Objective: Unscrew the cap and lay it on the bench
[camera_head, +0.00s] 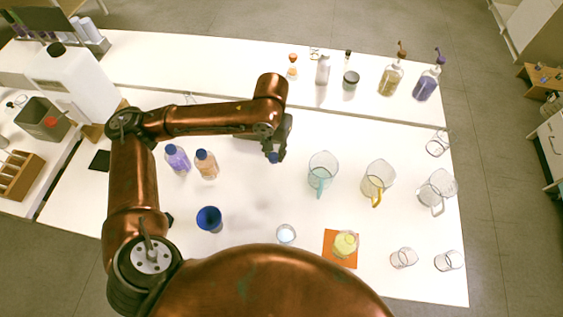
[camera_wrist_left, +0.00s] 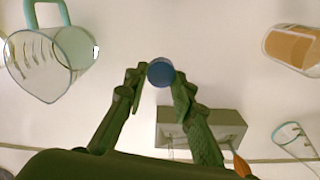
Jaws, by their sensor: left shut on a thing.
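My left gripper (camera_head: 276,156) is shut on a small blue cap (camera_head: 273,158), above the middle of the white bench (camera_head: 250,215). In the left wrist view the blue cap (camera_wrist_left: 160,72) sits between the fingertips (camera_wrist_left: 158,76), and no bottle shows beneath it. A purple bottle (camera_head: 178,160) and an amber bottle (camera_head: 207,167) stand upright to the left, both with blue tops. The amber bottle is partly in the left wrist view (camera_wrist_left: 292,46), at the right edge. My right gripper is not in view.
A teal-handled pitcher (camera_head: 322,167) stands just right of the gripper, with a yellow-handled pitcher (camera_head: 378,181) beyond. A blue cup (camera_head: 209,219), a small beaker (camera_head: 286,234) and an orange mat (camera_head: 333,257) are nearer. The bench below the gripper is bare. Pump bottles stand behind.

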